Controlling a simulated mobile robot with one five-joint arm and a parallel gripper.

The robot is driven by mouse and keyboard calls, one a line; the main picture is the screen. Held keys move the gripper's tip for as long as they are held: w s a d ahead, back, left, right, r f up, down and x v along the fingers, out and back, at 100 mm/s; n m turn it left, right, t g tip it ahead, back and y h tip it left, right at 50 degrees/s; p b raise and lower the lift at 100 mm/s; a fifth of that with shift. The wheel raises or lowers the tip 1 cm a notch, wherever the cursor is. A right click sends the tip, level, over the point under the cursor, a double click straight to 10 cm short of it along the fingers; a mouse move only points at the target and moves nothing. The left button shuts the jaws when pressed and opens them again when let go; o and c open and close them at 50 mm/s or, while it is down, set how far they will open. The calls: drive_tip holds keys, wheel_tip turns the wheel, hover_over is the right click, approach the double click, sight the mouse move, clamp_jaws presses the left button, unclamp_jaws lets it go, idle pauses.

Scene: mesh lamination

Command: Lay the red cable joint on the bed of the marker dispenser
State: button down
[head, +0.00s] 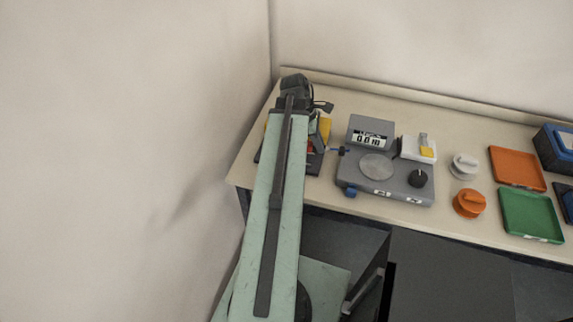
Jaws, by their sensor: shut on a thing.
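My arm reaches over the left end of the bench, and my gripper (317,133) is at its far end, partly hidden by the arm. It is shut, and a small red patch (311,145) shows at it, which looks like the red cable joint; most of it is hidden. Just behind and below is a dark-based device with a yellow part (326,127), which may be the marker dispenser. Its dark base (315,165) shows beside my arm, but its bed is mostly covered. I cannot tell whether the red piece touches the bed.
A grey scale (400,188) with a round pan and display stands close to the right. A white and yellow device (418,150), white knob (464,166), orange knob (469,203), orange tray (517,168), green tray (530,215) and blue box (557,148) stand farther right. Walls close the back and left.

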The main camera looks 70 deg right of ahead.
drive_tip(key=s+a+f+m+b, duration=0.1)
drive_tip(key=s+f+m, duration=0.1)
drive_tip(key=s+f, duration=0.1)
drive_tip(key=shift+y, duration=0.3)
drive_tip(key=w, duration=0.5)
drive_tip(key=w+d+f+b, duration=0.1)
drive_tip(key=w, duration=0.4)
drive_tip(key=w+d, duration=0.1)
drive_tip(key=w, duration=0.4)
drive_tip(key=shift+d+f, duration=0.2)
drive_tip(key=shift+d, duration=0.05)
drive_tip(key=f+b, duration=0.2)
drive_tip(key=b, duration=0.1)
drive_tip(key=f+b, duration=0.1)
drive_tip(key=f, duration=0.1)
drive_tip(key=shift+w, duration=0.25)
drive_tip(key=shift+r, duration=0.2)
drive_tip(key=shift+f, duration=0.2)
drive_tip(key=c, duration=1.8)
unclamp_jaws()
drive_tip(key=shift+r, duration=0.1)
